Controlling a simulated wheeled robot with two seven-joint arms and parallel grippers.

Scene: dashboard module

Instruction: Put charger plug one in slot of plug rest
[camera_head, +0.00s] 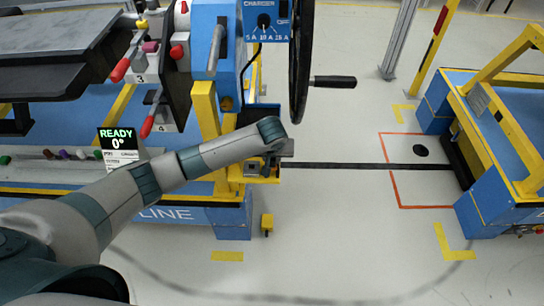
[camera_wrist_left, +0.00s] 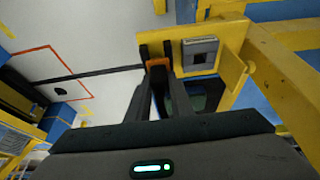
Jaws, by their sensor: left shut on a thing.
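My left arm reaches in from the left in the head view, and its gripper (camera_head: 276,164) is at the yellow plug rest (camera_head: 262,179) on the blue and yellow cart. In the left wrist view the dark fingers of the left gripper (camera_wrist_left: 158,80) are shut on a small orange piece, which I take to be charger plug one (camera_wrist_left: 158,63). Most of the plug is hidden by the fingers. It is at the edge of the yellow plug rest (camera_wrist_left: 232,30), beside a grey square socket (camera_wrist_left: 200,52). I cannot tell whether it is in a slot. My right gripper is not in view.
A blue charger box (camera_head: 266,22) with a dial and a black cable is above the rest. A black wheel with a handle (camera_head: 332,82) is to its right. A yellow post (camera_head: 207,110) stands left of the gripper. Open floor (camera_head: 340,235) lies to the right.

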